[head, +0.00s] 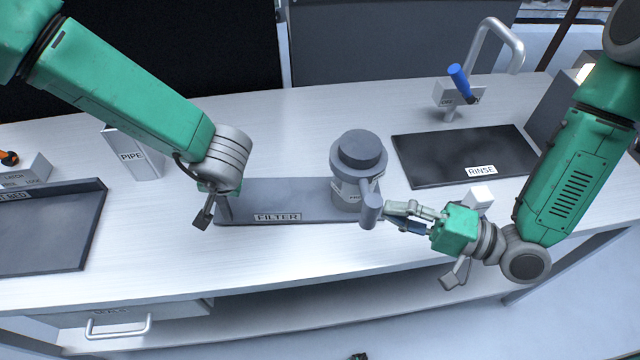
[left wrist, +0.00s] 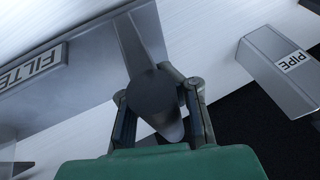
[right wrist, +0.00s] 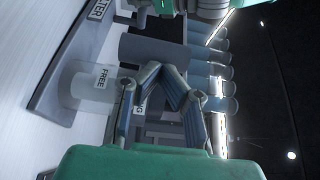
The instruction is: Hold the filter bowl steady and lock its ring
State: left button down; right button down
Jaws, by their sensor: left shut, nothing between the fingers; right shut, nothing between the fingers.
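The grey filter bowl (head: 345,193) stands upright on the right part of the FILTER tray (head: 300,207). Its round grey ring and cap (head: 360,150) sit on top, and a short grey handle (head: 370,209) sticks out toward the front. In the right wrist view the bowl (right wrist: 80,88) carries a label reading FREE. My right gripper (head: 390,210) is shut and empty beside the handle; I cannot tell whether they touch. My left gripper (head: 203,218) is shut at the tray's left end, away from the bowl. A dark rounded piece (left wrist: 153,95) hides its fingertips in the left wrist view.
A PIPE block (head: 132,155) stands behind left, and a dark tray (head: 50,235) lies far left. A RINSE mat (head: 465,160), a tap (head: 500,40) and a blue-handled valve (head: 459,80) are to the right. The bench's front strip is mostly clear.

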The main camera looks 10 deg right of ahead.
aim_at(363, 212)
jog(key=shift+w+a, duration=0.1)
jog(key=shift+a, duration=0.95)
pick_arm(q)
jog(key=shift+d, duration=0.1)
pick_arm(e)
jog(key=shift+a, duration=0.2)
jog(key=shift+w+a+r, duration=0.1)
jog(key=shift+w+a, duration=0.1)
jog(key=shift+a, duration=0.85)
jog(key=shift+w+a, duration=0.1)
jog(key=shift+x, duration=1.15)
jog(key=shift+a, duration=0.15)
